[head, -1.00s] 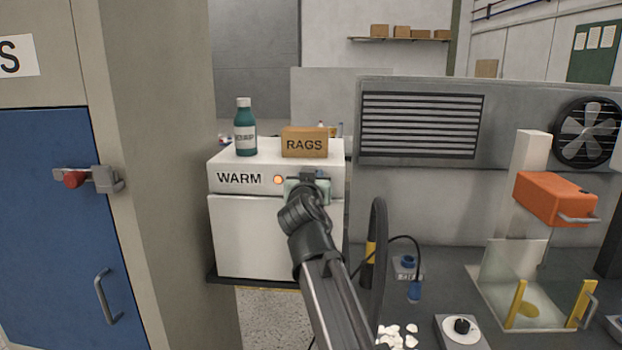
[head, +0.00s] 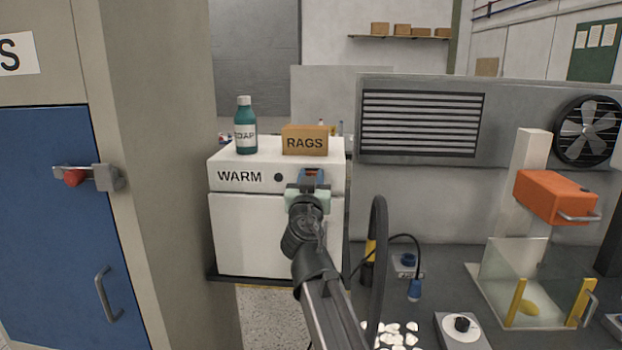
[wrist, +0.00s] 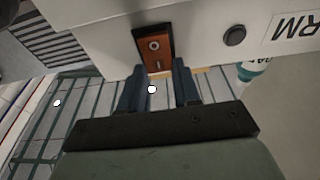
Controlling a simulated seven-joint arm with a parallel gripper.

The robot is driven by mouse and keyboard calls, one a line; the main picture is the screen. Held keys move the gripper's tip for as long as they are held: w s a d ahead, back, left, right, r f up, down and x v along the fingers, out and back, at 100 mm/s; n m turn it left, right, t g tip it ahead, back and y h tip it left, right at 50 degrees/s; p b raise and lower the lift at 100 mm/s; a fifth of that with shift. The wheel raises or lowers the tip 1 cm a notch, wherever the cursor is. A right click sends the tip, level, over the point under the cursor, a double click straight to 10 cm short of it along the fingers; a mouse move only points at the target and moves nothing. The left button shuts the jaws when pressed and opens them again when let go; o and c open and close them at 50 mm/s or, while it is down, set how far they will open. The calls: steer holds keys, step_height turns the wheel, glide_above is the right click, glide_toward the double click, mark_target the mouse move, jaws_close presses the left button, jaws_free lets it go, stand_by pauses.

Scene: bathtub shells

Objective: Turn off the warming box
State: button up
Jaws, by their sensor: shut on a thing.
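The warming box (head: 265,225) is a white cabinet marked WARM, at the middle left of the head view. Its round lamp (head: 278,178) is dark; it also shows in the wrist view (wrist: 235,35). An orange-red rocker switch (wrist: 153,48) in a dark frame sits on the front panel, right of the lamp in the head view. My gripper (head: 311,180) is at this switch. In the wrist view its two blue fingers (wrist: 160,72) stand either side of the switch's lower end, shut on it. Exact finger contact is hard to see.
A green soap bottle (head: 245,128) and a RAGS box (head: 305,140) stand on the warming box. A black hose (head: 378,260) rises to the right of my arm. A grey pillar (head: 160,150) stands to the left. An orange-headed machine (head: 556,197) is at the right.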

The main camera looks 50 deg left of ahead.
steer(key=shift+f+t+y, duration=0.1)
steer(key=shift+t+y, duration=0.3)
stand_by(0.3)
steer(key=o, duration=1.1)
steer(key=shift+c, duration=0.2)
steer(key=shift+s+d, duration=0.1)
steer(key=v, duration=1.3)
steer(key=shift+s+d, duration=0.2)
steer(key=shift+f, duration=0.1)
